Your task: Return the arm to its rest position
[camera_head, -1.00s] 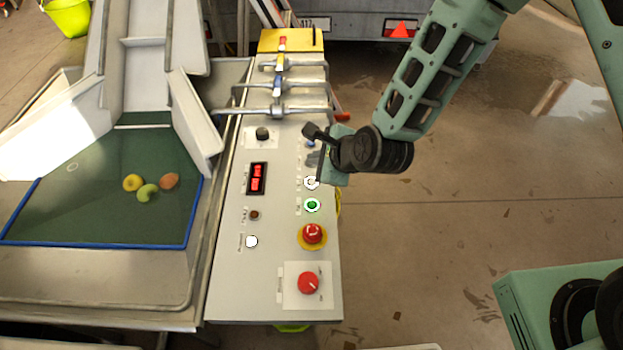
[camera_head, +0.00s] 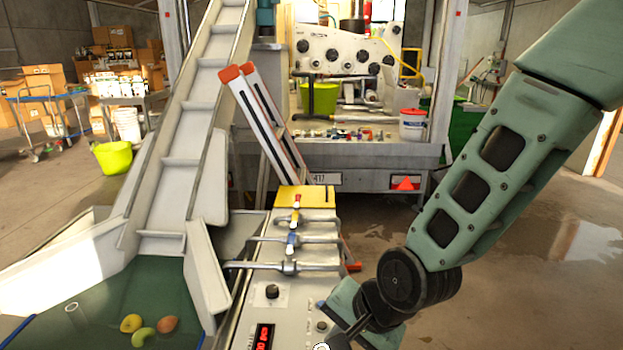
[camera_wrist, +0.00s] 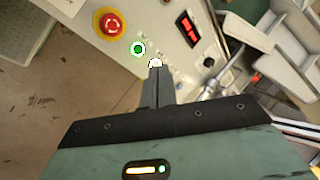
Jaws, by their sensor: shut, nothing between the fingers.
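My gripper (camera_wrist: 157,84) is shut and empty in the wrist view. Its fingertips point at the control panel (camera_wrist: 165,25), close to a white-ringed button (camera_wrist: 155,63); I cannot tell whether they touch it. A lit green button (camera_wrist: 138,48) and a red emergency stop (camera_wrist: 111,24) on a yellow base lie beyond it. In the head view my green arm comes in from the right and ends at the right edge of the panel (camera_head: 258,312); the fingers there are mostly hidden behind the wrist and the frame's bottom edge.
A conveyor chute (camera_head: 190,130) stands left of the panel, with a green tray (camera_head: 95,305) holding several fruits below it. Metal levers (camera_head: 290,242) cross the panel's far end. A trailer (camera_head: 350,150) stands behind. Open floor (camera_head: 520,290) lies to the right.

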